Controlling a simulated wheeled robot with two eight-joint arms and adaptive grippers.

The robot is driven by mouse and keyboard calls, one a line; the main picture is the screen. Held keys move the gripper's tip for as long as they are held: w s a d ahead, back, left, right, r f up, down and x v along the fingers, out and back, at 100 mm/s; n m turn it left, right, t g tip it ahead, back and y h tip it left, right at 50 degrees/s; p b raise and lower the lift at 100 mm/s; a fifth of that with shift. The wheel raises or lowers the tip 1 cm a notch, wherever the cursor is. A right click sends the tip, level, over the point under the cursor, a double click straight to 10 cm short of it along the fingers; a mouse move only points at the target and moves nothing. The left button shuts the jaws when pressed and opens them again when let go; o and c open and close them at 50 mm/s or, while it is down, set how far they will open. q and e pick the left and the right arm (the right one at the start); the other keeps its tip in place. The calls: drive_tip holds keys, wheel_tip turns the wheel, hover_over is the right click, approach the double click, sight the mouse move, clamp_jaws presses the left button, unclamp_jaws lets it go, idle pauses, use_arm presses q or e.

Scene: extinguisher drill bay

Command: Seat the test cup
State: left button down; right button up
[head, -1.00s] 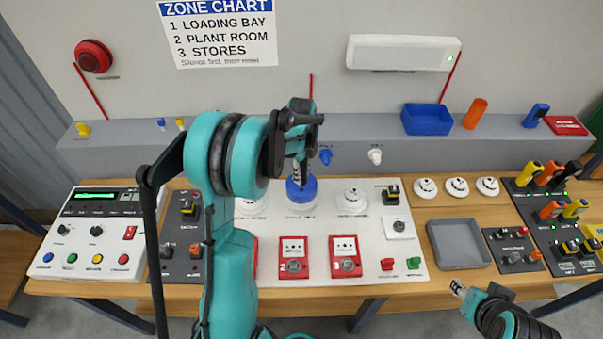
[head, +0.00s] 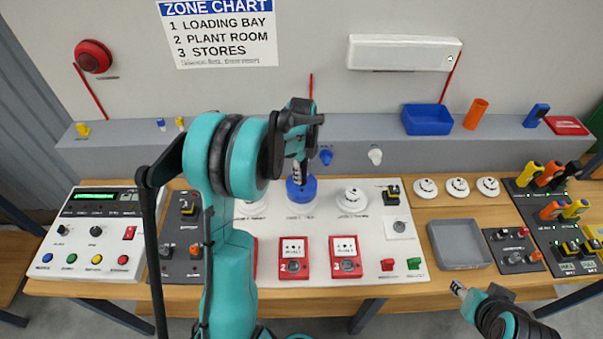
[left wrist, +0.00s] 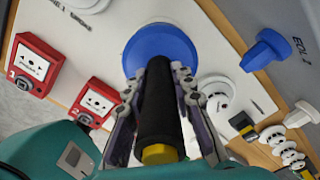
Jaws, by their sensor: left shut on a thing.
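The test cup is a blue round cup (head: 301,190) on a dark handle. It is over the middle detector position on the white board (head: 325,253), between two white detectors, the left one (head: 250,207) and the right one (head: 352,200). In the left wrist view the blue cup (left wrist: 160,48) shows at the far end of the black, yellow-ended handle (left wrist: 159,118). My left gripper (left wrist: 158,95) is shut around this handle. Whatever is under the cup is mostly hidden; I cannot tell if its rim touches the board. My right gripper (head: 458,288) is low at the right, away from the cup.
Two red call points, one (head: 293,258) and another (head: 345,257), stand in front of the cup. A control panel (head: 95,235) is at the left. A grey tray (head: 460,244) and spare detectors (head: 457,187) are at the right. A blue bin (head: 427,119) is on the back ledge.

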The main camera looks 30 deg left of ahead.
use_arm(q)
drive_tip(key=shift+f+b, duration=2.1)
drive_tip(key=shift+f, duration=0.35)
idle(1.4)
drive_tip(key=c, duration=0.9)
unclamp_jaws()
drive_tip(key=shift+r, duration=0.15)
drive_tip(key=shift+r+p, duration=2.3)
drive_tip(key=shift+r, duration=1.1)
